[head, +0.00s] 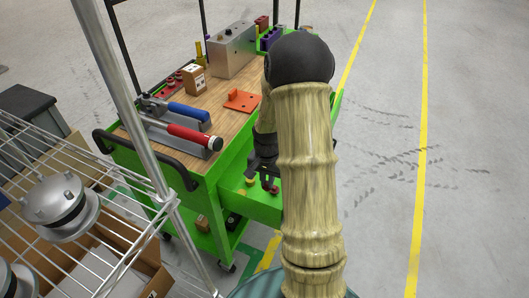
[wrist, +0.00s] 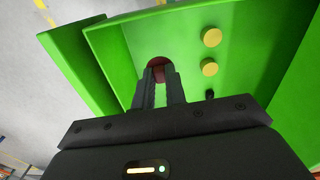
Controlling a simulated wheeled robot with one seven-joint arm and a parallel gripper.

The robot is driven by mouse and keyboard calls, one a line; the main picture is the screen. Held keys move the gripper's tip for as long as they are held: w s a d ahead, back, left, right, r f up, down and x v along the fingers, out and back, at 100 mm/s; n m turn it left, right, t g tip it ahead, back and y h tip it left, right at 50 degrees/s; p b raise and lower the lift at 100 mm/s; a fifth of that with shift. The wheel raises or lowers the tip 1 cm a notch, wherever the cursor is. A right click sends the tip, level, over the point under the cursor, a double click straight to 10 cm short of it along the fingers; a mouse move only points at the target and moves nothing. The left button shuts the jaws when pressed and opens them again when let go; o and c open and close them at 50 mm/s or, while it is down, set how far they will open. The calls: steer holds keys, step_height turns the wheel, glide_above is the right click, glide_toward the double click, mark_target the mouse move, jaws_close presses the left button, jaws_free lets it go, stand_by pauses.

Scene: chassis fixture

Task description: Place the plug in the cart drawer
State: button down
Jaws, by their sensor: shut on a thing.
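The plug is a dark red round piece (wrist: 159,66) at my fingertips in the wrist view. It also shows as a small red spot (head: 274,188) in the head view. My gripper (wrist: 160,88) is shut on it, and the fingers hide part of it. The green cart drawer (head: 262,212) is pulled out from the cart's side. My gripper points down into the drawer, with the plug over its inside. I cannot tell whether the plug touches the drawer floor.
Two yellow round pieces (wrist: 211,37) and a small black piece (wrist: 209,94) lie in the drawer. The cart's wooden top (head: 205,100) carries red and blue handled tools, boxes and an orange bracket (head: 241,101). A wire rack (head: 90,215) stands at the left. The floor at right is clear.

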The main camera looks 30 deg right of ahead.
steer(key=shift+w+d+f+b, duration=0.1)
steer(key=shift+w+f+b, duration=0.15)
steer(key=shift+f, duration=0.35)
steer(key=shift+r+m, duration=0.1)
steer(key=shift+m, duration=0.2)
steer(key=b, duration=0.1)
glide_toward(267, 199)
steer(key=shift+s+a+f, duration=0.35)
steer(key=shift+s+a, duration=0.05)
steer(key=shift+s, duration=0.3)
steer(key=shift+s+a+f, duration=0.3)
steer(key=shift+s+a, duration=0.1)
steer(key=shift+s, duration=0.25)
steer(key=shift+f+b, duration=0.6)
steer(key=shift+f, duration=1.25)
steer(key=shift+f, duration=0.1)
steer(key=c, duration=1.4)
jaws_free()
steer(key=shift+c, duration=0.2)
